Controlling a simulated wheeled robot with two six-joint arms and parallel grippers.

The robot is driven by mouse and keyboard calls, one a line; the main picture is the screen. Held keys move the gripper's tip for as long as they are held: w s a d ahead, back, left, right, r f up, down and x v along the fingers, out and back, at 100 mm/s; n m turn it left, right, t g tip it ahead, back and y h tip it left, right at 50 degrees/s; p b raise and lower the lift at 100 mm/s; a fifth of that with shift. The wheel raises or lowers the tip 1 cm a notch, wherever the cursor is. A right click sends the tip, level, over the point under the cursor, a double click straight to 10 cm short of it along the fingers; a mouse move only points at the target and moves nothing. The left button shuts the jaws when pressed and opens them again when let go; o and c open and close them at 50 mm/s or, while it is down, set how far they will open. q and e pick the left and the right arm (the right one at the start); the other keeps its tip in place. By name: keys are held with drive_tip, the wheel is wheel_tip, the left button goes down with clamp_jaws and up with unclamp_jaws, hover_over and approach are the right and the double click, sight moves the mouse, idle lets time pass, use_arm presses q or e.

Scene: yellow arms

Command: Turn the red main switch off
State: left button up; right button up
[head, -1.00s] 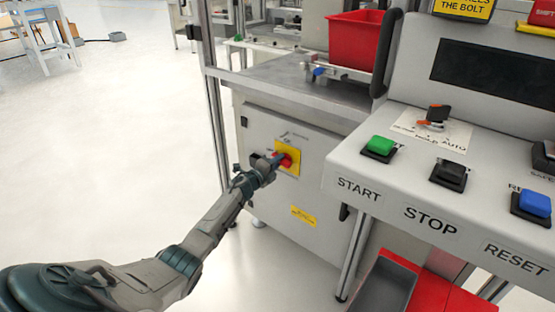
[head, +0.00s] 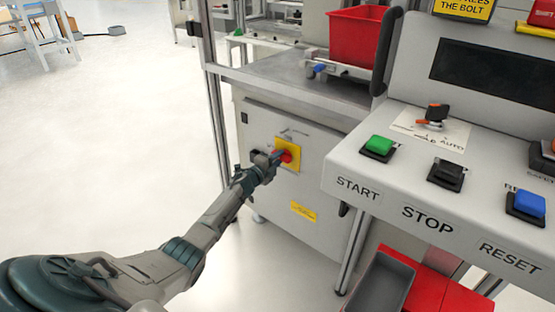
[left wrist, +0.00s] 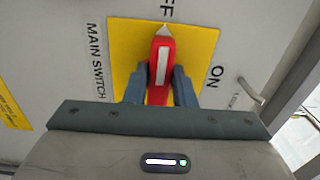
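The red main switch (left wrist: 161,66) is a handle with a white stripe on a square yellow plate (left wrist: 200,45). In the left wrist view it points up, toward the partly cut-off "FF" lettering; "ON" is printed to the right. In the head view the red switch (head: 286,156) and its yellow plate (head: 293,167) are on the grey cabinet front, partly hidden by my left gripper. My left gripper (head: 275,160) is at the switch. In the left wrist view its two fingers (left wrist: 160,88) lie one on each side of the handle, apparently against it. My right gripper is not in view.
A console (head: 400,190) with green, black and blue buttons juts out on the right. A red bin (head: 355,40) sits on top of the cabinet.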

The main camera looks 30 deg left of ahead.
use_arm(q)
drive_tip(key=o, duration=0.3)
drive_tip(key=shift+o, duration=0.2)
drive_tip(key=s+p, duration=0.1)
drive_tip(key=s, duration=0.9)
drive_tip(key=shift+s+a, duration=0.35)
drive_tip(key=shift+a, duration=0.05)
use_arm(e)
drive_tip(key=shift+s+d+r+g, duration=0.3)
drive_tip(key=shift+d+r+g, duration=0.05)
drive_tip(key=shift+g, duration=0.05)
use_arm(q)
drive_tip(key=shift+d+f, duration=0.1)
